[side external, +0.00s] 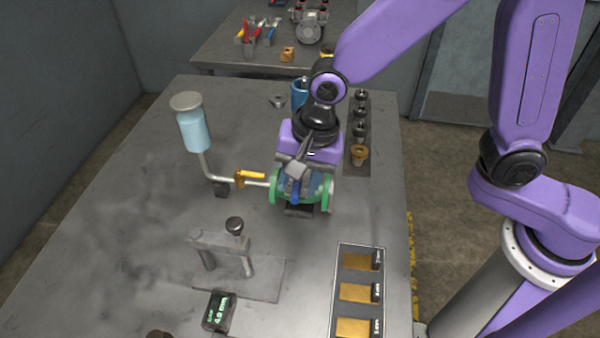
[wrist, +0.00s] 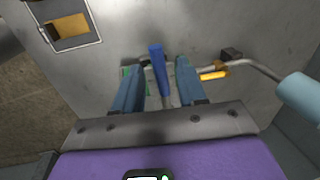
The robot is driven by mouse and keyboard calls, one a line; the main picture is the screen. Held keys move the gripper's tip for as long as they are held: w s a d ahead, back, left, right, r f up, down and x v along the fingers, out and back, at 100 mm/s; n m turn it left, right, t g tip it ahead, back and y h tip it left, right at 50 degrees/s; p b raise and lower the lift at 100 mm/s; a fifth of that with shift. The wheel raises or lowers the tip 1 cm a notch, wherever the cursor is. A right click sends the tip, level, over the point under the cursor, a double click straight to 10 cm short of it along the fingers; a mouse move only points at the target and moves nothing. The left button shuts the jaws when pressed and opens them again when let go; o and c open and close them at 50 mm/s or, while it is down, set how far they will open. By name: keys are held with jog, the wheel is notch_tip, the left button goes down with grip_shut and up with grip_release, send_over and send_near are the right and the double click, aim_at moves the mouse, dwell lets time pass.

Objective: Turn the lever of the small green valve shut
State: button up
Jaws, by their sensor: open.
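The small green valve (side external: 276,188) sits on the grey table, with green flanges and a pipe entering from the left. Its green body shows partly in the wrist view (wrist: 128,74), behind my fingers. A blue lever (wrist: 158,68) stands up between my two fingers in the wrist view, with a gap visible on each side. My gripper (wrist: 159,76) is open and straddles the lever. In the side view my gripper (side external: 296,184) is right over the valve and hides much of its top.
A light-blue cylinder (side external: 194,130) on a bent pipe stands left, with a yellow handle (side external: 250,175) on the pipe. A clamp-like stand (side external: 222,245) and a display box (side external: 219,311) are in front. A tray (side external: 340,276) of brass blocks lies front right; the left table is clear.

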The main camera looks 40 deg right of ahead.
notch_tip(320, 180, up, 17)
jog(key=s+d, duration=0.2)
jog(key=shift+s+d, duration=0.2)
jog(key=shift+d, duration=0.1)
dwell(0.4)
jog(key=s+d+f+n, duration=0.6)
jog(key=s+d+n, duration=0.1)
jog(key=d+n, duration=0.3)
jog(key=s+d+f+n+g+h, duration=0.1)
jog(key=s+d+f+n, duration=0.4)
jog(key=s+d+n, duration=0.3)
jog(key=d+n, duration=0.2)
jog(key=n, duration=0.1)
jog(key=shift+s+d+f, duration=0.15)
jog(key=shift+s+f, duration=0.1)
jog(key=shift+f, duration=0.15)
